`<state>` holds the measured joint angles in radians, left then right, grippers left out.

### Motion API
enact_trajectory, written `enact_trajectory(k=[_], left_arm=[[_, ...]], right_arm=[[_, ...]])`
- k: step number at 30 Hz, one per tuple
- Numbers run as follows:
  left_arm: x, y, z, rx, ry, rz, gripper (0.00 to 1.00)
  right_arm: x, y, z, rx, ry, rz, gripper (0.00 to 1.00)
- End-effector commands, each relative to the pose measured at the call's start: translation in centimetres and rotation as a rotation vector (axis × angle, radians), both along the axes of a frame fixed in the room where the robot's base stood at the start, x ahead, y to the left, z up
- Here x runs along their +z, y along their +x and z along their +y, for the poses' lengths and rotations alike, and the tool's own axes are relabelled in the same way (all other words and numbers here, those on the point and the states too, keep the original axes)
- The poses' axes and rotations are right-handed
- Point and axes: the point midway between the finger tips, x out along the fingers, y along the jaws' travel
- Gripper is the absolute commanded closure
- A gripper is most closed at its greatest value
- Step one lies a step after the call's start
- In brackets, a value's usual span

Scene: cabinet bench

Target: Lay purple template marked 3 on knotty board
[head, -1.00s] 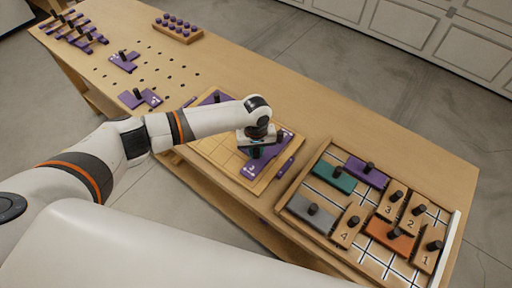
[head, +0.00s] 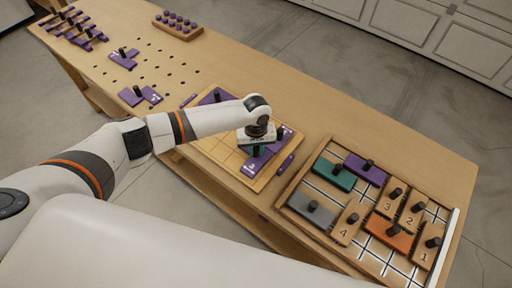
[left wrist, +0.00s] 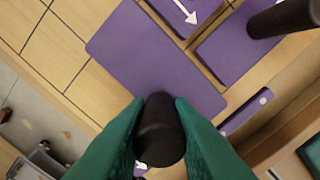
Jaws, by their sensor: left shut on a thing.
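The purple template marked 3 (head: 251,166) lies at the front right part of the wooden grid board (head: 212,150), which I take as the knotty board; its knots are too small to tell. My left gripper (head: 257,150) is above the template, shut on its black knob. In the left wrist view the green fingertips (left wrist: 160,135) close on the knob from both sides, and the purple plate (left wrist: 150,60) spreads beyond them over the grid. Whether the plate rests fully flat I cannot tell. My right gripper is not in view.
Other purple templates (head: 213,97) lie at the board's far side, and one with a black knob (left wrist: 285,18) is beside the held plate. A tray (head: 285,198) of coloured and numbered blocks stands right. A pegged block (head: 178,27) and more purple pieces (head: 124,59) are farther left.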

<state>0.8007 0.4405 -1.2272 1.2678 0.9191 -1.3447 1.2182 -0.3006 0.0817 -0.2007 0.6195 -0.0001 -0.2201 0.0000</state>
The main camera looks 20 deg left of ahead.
Motion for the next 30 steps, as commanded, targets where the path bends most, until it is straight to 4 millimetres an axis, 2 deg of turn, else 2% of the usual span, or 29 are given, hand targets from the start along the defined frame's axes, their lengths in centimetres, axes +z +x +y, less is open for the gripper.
enact_trajectory(k=[30], left_arm=[[-0.39, -0.03, -0.05, 0.000, 0.000, 0.000, 1.00]], right_arm=[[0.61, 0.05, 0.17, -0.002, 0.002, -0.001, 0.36]])
